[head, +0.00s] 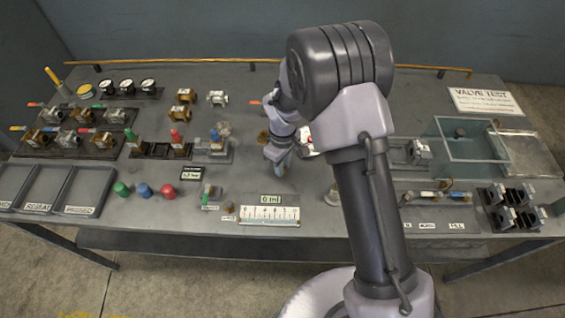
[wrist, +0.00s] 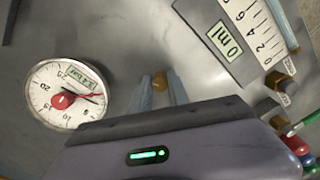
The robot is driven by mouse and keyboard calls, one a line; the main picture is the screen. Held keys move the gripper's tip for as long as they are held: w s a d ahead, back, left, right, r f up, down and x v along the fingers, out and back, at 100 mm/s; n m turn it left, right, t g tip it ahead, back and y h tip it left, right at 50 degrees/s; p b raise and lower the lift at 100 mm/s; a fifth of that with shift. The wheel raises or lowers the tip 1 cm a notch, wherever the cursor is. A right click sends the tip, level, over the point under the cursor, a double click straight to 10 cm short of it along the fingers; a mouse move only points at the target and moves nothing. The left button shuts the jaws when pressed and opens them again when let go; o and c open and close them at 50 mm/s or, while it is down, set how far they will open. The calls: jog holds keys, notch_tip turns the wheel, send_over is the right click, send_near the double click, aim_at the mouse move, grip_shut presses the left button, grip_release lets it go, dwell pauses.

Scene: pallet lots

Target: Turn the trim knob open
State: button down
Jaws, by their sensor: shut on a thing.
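The trim knob (wrist: 160,82) is a small brass-coloured knob, seen in the wrist view between the two grey fingers of my gripper (wrist: 161,92). The fingers are shut on it, and they hide its sides. In the head view my gripper (head: 279,158) points down at the middle of the bench, and the knob in its grip is hard to make out. A round white gauge (wrist: 66,97) with a red hub, red needle and small green display lies left of the fingers in the wrist view. Its display reading is too blurred to be sure of.
A white scale with a green "0 ml" display (head: 270,200) stands in front of my gripper. Red, blue and green caps (head: 144,190) and several valves lie to the left. A clear tank (head: 475,150) stands at the right. Bare bench surrounds the gripper's left side.

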jog(key=n+p, duration=0.1)
jog(key=n, duration=0.3)
jog(key=shift+r+n, duration=0.1)
jog(key=shift+n, duration=0.2)
jog(key=shift+n+p, duration=0.65)
jog(key=shift+n, duration=1.15)
jog(key=c, duration=1.3)
grip_release()
jog(key=shift+o, duration=0.2)
notch_tip(320, 180, up, 17)
jog(key=p, duration=0.4)
jog(key=shift+r, duration=0.15)
